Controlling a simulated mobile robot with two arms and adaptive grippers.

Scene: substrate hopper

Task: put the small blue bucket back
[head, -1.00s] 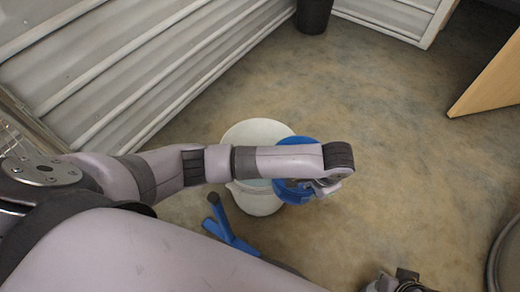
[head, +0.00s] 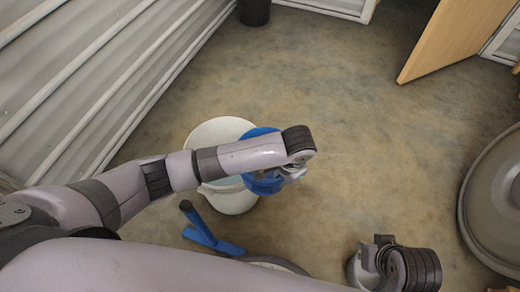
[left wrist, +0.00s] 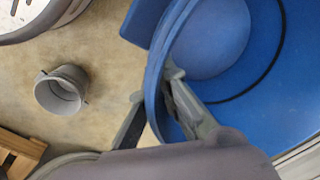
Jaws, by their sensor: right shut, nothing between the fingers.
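The small blue bucket (head: 262,182) is beside and partly over the right side of a larger white bucket (head: 215,133). My left gripper (head: 290,175) is at the blue bucket's right side, partly hidden by my arm. In the left wrist view the blue bucket (left wrist: 265,60) fills the right side, and the fingers of my left gripper (left wrist: 160,105) are on either side of its rim, shut on it. The floor looks well below. My right gripper (head: 375,255) is low at the right, shut and empty.
A blue tool with a dark end (head: 205,232) lies below the white bucket. A large grey round container (head: 495,205) stands at the right. A dark bin (head: 254,12) and a wooden panel (head: 450,40) are at the back. The middle floor is clear.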

